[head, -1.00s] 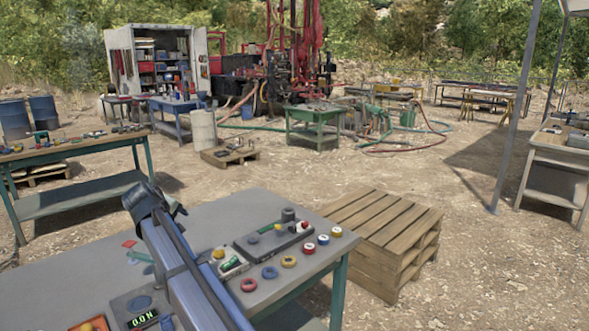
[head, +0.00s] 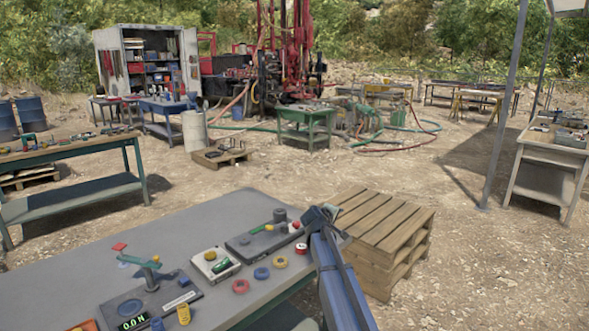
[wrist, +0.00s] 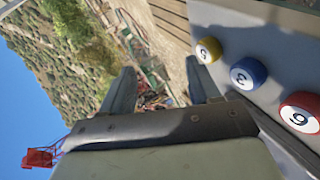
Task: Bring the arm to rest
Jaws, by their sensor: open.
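My gripper (wrist: 160,88) shows in the wrist view with its two fingers apart and nothing between them. In the head view my arm (head: 340,275) reaches up from the lower right, and its end (head: 318,216) is at the right edge of the grey-topped table (head: 190,228). Whether the end touches the table or the pallet behind it, I cannot tell. The wrist view is tilted on its side and looks outward past the table edge.
Round numbered caps lie near the arm: yellow (wrist: 208,50), blue (wrist: 248,74) and red (wrist: 301,112). A wooden pallet stack (head: 385,235) stands just beyond the table's right side. Devices with a green display (head: 133,323) are at the table's front. Open gravel lies beyond.

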